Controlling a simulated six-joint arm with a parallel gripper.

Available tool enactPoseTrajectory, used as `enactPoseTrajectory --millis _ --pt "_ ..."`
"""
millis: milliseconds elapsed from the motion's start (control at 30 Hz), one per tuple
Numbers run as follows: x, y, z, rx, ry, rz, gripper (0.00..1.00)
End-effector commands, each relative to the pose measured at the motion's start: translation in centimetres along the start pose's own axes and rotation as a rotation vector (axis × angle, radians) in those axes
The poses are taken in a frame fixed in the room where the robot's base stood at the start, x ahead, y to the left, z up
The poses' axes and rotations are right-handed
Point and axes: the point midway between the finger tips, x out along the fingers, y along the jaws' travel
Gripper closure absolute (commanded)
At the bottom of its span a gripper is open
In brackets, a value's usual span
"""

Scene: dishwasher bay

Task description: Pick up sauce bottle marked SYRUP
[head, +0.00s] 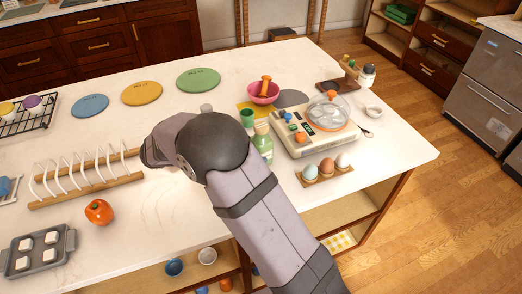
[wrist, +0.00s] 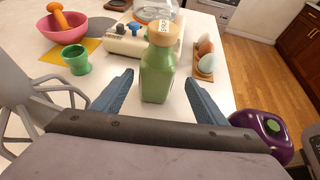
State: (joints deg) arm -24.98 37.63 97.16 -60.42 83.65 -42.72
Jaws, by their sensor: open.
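A green bottle with a light cap stands upright on the white counter in the head view (head: 263,143), just right of my arm. In the wrist view the green bottle (wrist: 157,78) is between and beyond the two blue fingertips of my gripper (wrist: 161,78). Small dark lettering shows on its cap, too small to read surely. The gripper is open, with a finger on either side of the bottle; whether either touches it I cannot tell. In the head view my arm hides the gripper's fingers.
A cooker-like appliance (head: 308,128) with a clear dome stands right of the bottle. A green egg cup (wrist: 76,59) and a pink bowl (wrist: 72,29) stand left of it. Eggs in a holder (head: 326,170) sit at right. A purple object (wrist: 262,130) is near the right finger.

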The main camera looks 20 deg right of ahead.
Motion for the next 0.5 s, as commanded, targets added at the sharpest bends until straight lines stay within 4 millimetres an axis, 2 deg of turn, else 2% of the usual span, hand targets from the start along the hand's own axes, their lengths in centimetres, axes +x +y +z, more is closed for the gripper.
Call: enactPoseTrajectory --millis 100,333,500 --pt "1.1 0.1 0.3 -0.008 -0.037 0.004 0.34" --pt "1.6 0.1 0.7 -0.009 -0.050 0.006 0.34" --pt "2.9 0.1 0.8 -0.009 -0.049 0.005 0.34"
